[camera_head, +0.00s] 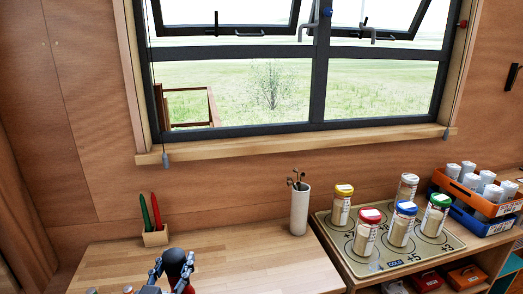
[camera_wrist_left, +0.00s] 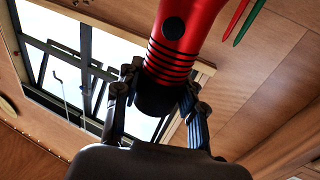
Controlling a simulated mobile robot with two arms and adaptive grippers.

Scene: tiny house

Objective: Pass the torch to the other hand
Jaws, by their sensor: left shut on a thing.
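The torch (camera_wrist_left: 188,30) has a red body with a round black button, black rings and a dark end. In the left wrist view it sits between the two fingers of my left gripper (camera_wrist_left: 155,100), which is shut on it near the ringed dark end. In the head view my left gripper (camera_head: 172,270) is at the bottom edge, and the torch (camera_head: 174,257) shows mostly as a dark rounded end. The rest of the torch is largely hidden or out of frame there. My right gripper is in neither view.
A wooden worktop (camera_head: 245,262) lies ahead, mostly bare. On it stand a small holder (camera_head: 155,238) with red and green sticks and a white cylinder (camera_head: 299,210). To the right, a mat (camera_head: 335,238) bears several jars, beside orange (camera_head: 459,190) and blue crates.

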